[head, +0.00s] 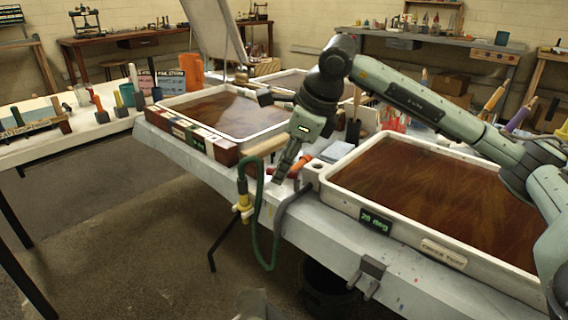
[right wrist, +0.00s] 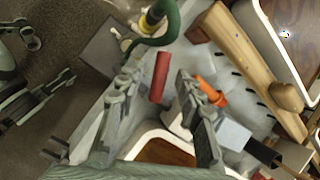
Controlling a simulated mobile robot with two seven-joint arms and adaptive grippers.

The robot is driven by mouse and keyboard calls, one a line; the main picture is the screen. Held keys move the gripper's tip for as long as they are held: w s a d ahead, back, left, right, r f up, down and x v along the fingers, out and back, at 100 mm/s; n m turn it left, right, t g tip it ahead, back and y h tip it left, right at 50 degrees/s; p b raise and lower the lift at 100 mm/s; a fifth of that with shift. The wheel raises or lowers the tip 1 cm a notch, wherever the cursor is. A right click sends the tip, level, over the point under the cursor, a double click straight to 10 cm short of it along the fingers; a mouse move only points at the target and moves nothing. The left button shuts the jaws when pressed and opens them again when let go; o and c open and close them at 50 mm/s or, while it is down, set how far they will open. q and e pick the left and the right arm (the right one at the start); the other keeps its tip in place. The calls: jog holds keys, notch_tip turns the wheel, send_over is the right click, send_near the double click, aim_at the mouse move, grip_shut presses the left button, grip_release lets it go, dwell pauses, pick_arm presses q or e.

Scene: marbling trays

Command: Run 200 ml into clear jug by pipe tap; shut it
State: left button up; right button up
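My right gripper (head: 282,176) is at the near edge of the grey table. In the right wrist view its fingers (right wrist: 161,82) stand apart, with a red bar (right wrist: 160,77), seemingly a tap handle, showing between them; I cannot tell whether they touch it. An orange-red piece (head: 299,166) sits just right of the gripper in the head view and also shows in the wrist view (right wrist: 212,92). A small clear vessel (head: 82,95) on the left table may be the clear jug. A grey shape (head: 258,304) at the bottom edge may be my left gripper; its state is unclear.
A green hose (head: 258,225) with a yellow fitting (head: 242,204) hangs at the table edge. A brown-filled tray (head: 345,193) is at right, another (head: 262,137) behind. A wooden rake (right wrist: 240,58) lies near the gripper. The floor at left is clear.

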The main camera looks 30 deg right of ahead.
jog(key=v, duration=1.2)
